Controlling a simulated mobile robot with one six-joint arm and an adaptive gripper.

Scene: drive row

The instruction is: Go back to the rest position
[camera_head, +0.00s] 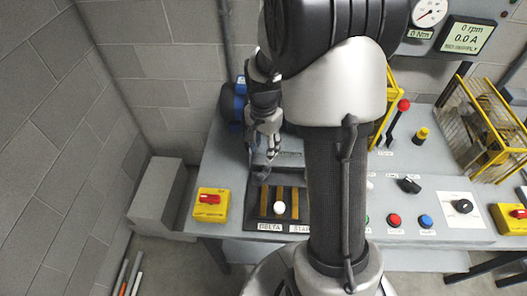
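My gripper (262,165) points down over the grey bench, just behind the panel with the DELTA and STAR labels (272,227). I cannot tell whether its fingers are open or touch anything; they are small and partly merge with dark parts behind them. My own arm fills the middle of the view and hides the centre of the bench. The panel carries brass-coloured bars (265,200) and a white round knob (279,208) at its front.
The bench (222,160) holds a yellow box with a red switch (210,203), red and blue buttons (410,221), a red-knobbed lever (403,105) and a yellow cage (480,120). A gauge (430,12) and display (466,36) are behind. A grey block (155,195) stands left.

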